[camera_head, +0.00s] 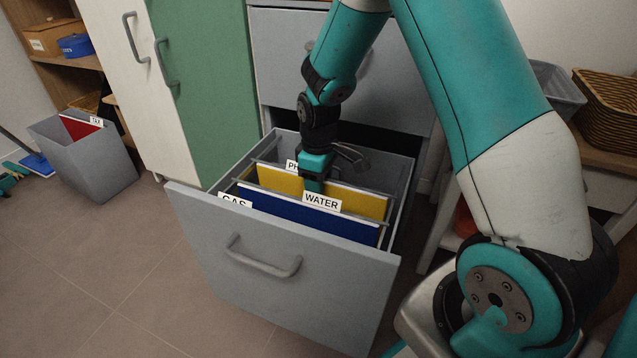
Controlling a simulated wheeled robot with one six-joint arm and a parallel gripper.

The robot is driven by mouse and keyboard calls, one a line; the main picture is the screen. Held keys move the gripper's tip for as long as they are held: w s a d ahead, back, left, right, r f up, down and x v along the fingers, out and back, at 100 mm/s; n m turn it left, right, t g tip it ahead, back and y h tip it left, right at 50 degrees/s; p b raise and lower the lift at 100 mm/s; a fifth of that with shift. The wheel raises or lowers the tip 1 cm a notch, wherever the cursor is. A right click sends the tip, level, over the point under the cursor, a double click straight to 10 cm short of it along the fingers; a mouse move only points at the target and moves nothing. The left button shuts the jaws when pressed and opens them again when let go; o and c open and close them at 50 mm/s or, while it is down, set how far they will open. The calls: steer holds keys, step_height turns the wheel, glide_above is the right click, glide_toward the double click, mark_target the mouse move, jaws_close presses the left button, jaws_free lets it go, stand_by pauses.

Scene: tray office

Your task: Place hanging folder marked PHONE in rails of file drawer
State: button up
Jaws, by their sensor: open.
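The file drawer (262,262) is pulled open from the grey cabinet. Inside hang a blue folder (290,217) with a WATER label, a folder behind the drawer front with a GAS label (235,201), and a yellow folder (352,201) behind them. A white label reading "PH" (291,166) shows at the yellow folder's left; the rest of it is hidden by my gripper. My gripper (313,180) is open and points down at the yellow folder's top edge, near that label. Its fingertips are partly hidden, so contact with the folder is unclear.
A grey bin (92,160) with a red folder (80,127) stands on the floor at left. White and green cabinet doors (205,90) stand left of the drawer. A side table with a wicker basket (607,112) is at right. The floor in front is clear.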

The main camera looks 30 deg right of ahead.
step_height(320, 180, up, 10)
steer(key=p, duration=0.5)
steer(key=s+a+r+y, duration=0.2)
steer(key=s+a+r, duration=0.6)
steer(key=a+r, duration=0.3)
steer(key=s+a+r+y, duration=0.1)
steer(key=s+a+r, duration=0.2)
steer(key=s, duration=0.5)
steer(key=s+a+r+y, duration=0.1)
steer(key=s+a+r, duration=0.2)
steer(key=s, duration=0.4)
steer(key=shift+s+a, duration=0.25)
steer(key=shift+s, duration=0.15)
